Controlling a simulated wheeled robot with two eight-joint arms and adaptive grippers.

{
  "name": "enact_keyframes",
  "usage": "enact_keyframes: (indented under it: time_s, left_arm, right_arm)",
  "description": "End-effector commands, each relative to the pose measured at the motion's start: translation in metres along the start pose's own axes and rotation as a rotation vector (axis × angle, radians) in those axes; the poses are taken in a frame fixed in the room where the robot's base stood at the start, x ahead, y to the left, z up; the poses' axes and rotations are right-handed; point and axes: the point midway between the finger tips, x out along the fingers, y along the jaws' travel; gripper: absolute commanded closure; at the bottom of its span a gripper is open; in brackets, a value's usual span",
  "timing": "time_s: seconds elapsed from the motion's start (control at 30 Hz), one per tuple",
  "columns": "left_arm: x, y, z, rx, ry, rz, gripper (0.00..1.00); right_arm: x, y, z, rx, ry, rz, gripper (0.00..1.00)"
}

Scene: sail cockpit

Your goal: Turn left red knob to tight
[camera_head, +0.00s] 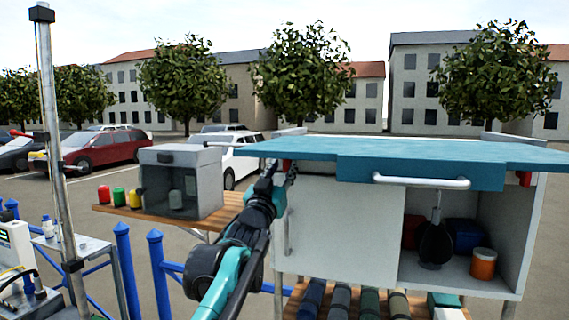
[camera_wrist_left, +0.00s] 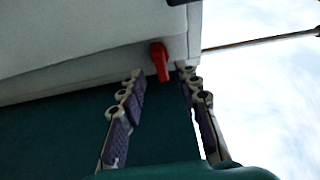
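The left red knob (camera_head: 287,164) shows as a small red piece under the left end of the blue cabinet lid (camera_head: 440,150), mostly hidden by my gripper. My left gripper (camera_head: 279,172) is up at that corner. In the left wrist view the red knob (camera_wrist_left: 160,62) hangs from the pale edge, between and slightly beyond the fingertips. There my left gripper (camera_wrist_left: 163,82) is open, one finger on each side with gaps to the knob. The right red knob (camera_head: 525,178) is under the lid's right end. My right gripper is not in view.
The white cabinet (camera_head: 345,225) has a closed left panel and an open right compartment holding an orange jar (camera_head: 483,263) and a dark hanging utensil (camera_head: 436,242). A grey box (camera_head: 208,180) stands on a wooden shelf to the left. A tall pole (camera_head: 57,150) rises at far left.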

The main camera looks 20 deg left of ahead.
Motion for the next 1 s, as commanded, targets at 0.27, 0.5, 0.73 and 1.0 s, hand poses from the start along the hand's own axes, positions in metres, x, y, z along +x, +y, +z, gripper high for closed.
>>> enact_keyframes:
  time_s: [0.27,0.5,0.73,1.0]
  left_arm:
    - [0.019,0.000,0.000,-0.001,-0.001,-0.001,0.67]
    - [0.019,0.000,0.001,-0.001,-0.001,-0.001,0.78]
    - [0.019,-0.001,0.001,-0.001,-0.002,-0.001,1.00]
    - [0.019,-0.001,0.000,0.028,-0.002,0.010,1.00]
  right_arm:
    - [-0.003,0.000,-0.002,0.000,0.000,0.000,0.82]
    - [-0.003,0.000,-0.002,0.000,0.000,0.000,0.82]
    - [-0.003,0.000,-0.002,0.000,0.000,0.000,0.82]
    - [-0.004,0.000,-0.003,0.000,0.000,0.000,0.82]
